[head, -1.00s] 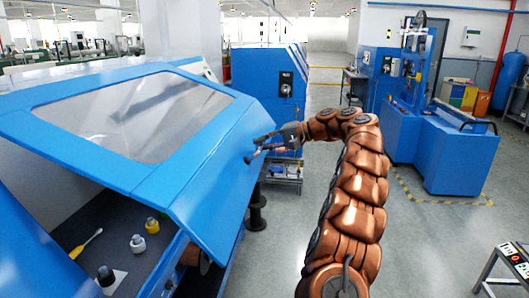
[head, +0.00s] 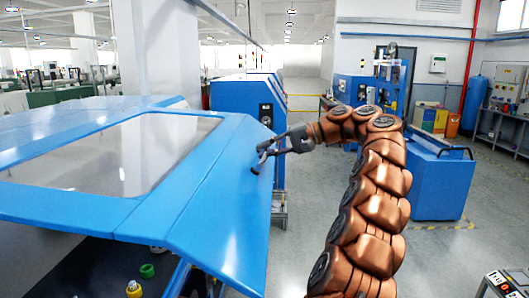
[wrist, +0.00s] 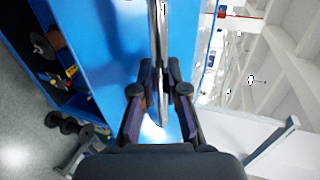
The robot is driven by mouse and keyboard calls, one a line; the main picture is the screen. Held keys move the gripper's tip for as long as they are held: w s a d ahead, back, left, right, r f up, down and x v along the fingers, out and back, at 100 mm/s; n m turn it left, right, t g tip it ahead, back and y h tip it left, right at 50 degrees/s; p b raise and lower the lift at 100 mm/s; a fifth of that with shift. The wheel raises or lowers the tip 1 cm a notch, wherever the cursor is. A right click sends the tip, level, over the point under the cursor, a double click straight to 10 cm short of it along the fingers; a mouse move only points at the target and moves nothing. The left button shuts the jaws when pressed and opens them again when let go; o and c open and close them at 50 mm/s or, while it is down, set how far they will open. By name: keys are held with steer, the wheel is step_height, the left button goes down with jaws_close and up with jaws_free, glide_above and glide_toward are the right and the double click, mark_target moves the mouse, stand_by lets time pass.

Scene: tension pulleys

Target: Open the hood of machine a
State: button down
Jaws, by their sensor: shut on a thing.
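The blue hood (head: 215,215) of the machine stands raised and tilted in the head view, with a clear window (head: 125,150) in it. My gripper (head: 262,157) is at the hood's right side panel. In the wrist view my gripper (wrist: 158,95) is shut on a thin metal handle bar (wrist: 158,30) that runs along the blue panel (wrist: 110,50). In the head view the fingers largely hide the handle. Below the hood's front edge the dark inside of the machine is open to view.
Inside the machine are a green cap (head: 147,271) and a yellow bottle (head: 134,289). Another blue machine (head: 245,100) stands behind. A blue machine (head: 440,180) stands at the right.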

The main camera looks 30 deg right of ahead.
steer(key=c, duration=1.2)
jaws_free()
steer(key=shift+v, duration=1.95)
steer(key=shift+d+r, duration=0.1)
steer(key=shift+r, duration=0.05)
